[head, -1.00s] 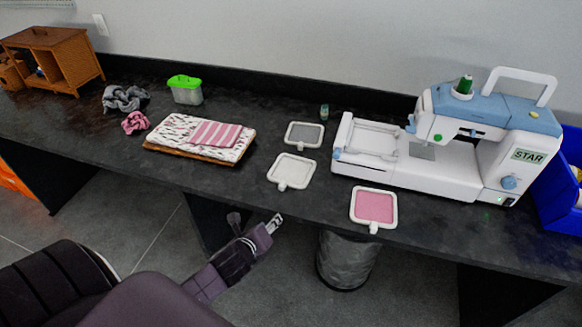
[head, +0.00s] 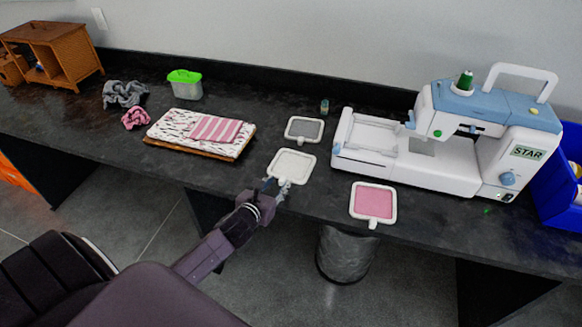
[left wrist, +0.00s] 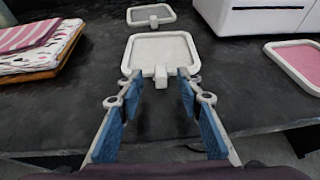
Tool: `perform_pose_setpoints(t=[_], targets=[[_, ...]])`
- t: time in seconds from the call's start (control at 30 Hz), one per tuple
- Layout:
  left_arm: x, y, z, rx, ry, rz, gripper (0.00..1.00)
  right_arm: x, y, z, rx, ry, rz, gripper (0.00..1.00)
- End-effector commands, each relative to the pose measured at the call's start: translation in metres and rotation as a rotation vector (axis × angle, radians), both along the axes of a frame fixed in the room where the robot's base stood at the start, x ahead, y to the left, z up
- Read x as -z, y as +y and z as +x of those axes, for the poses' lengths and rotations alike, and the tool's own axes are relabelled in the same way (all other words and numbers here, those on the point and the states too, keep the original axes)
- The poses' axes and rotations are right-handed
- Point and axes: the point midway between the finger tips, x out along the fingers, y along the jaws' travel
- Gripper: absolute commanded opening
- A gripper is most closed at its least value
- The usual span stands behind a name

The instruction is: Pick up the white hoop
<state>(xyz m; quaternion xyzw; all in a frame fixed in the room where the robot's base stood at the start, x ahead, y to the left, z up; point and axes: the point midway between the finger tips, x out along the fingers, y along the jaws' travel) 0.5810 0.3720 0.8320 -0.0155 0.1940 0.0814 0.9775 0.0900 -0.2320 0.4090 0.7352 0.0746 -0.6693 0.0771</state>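The white hoop (head: 291,166) is a rounded square frame with pale fabric, lying flat on the dark table near its front edge. It also shows in the left wrist view (left wrist: 162,51), with its small clamp tab (left wrist: 161,77) toward me. My left gripper (head: 277,185) is at the hoop's near side. In the left wrist view its two blue-padded fingers (left wrist: 160,88) are spread apart, one on each side of the tab, with a gap to it. Whether a fingertip touches the hoop's frame is unclear. My right gripper is not in view.
A grey hoop (head: 304,130) lies behind the white one and a pink hoop (head: 373,203) to its right. A sewing machine (head: 450,140) stands at right. Folded fabric (head: 190,133) on a board lies at left. A bin (head: 345,254) stands below the table.

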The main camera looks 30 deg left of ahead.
Motion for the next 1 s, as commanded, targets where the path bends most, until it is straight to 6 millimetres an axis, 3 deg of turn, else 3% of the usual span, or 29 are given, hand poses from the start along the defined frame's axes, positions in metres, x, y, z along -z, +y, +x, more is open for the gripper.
perform_pose_setpoints(t=[0.23,0.6,0.9,1.0], targets=[[0.011,0.004,0.026,-0.001,0.0,-0.003,0.33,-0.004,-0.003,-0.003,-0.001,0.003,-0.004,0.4],[0.014,0.004,0.031,0.001,0.0,-0.001,0.32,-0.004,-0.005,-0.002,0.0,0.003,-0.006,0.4],[0.013,0.004,0.031,0.001,0.001,-0.001,0.0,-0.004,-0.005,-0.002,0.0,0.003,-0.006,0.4],[0.013,0.004,0.031,0.001,0.001,-0.001,0.0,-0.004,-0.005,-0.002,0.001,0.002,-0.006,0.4]])
